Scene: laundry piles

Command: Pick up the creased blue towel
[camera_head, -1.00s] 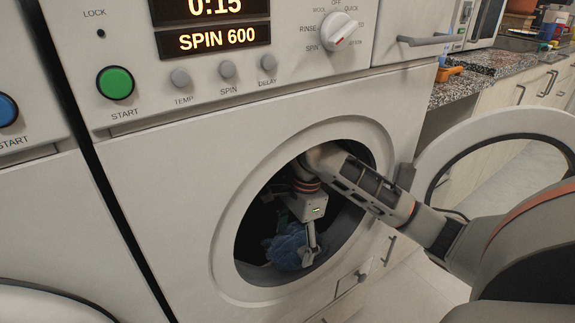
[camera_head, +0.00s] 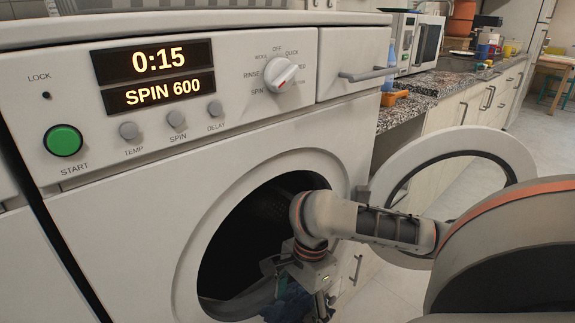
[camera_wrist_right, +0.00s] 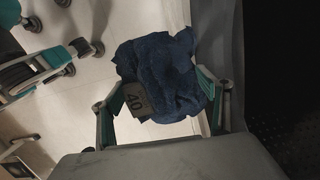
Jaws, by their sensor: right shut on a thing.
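The creased blue towel (camera_wrist_right: 170,70) is bunched up between the fingers of my right gripper (camera_wrist_right: 160,92) in the right wrist view. A grey tag marked 40 (camera_wrist_right: 137,100) shows at its lower left. In the head view my right gripper (camera_head: 301,290) is at the lower right of the washer's round opening (camera_head: 235,240). The dark blue towel (camera_head: 289,303) shows below and beside the fingers, partly hidden by them and low in the picture. My left gripper is in neither view.
The washer door (camera_head: 508,150) stands open to the right, behind my right arm. The washer front (camera_head: 110,235) fills the left. A speckled counter (camera_head: 430,85) runs back on the right. The wrist view shows pale floor (camera_wrist_right: 95,30) and wheeled legs (camera_wrist_right: 45,60) at left.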

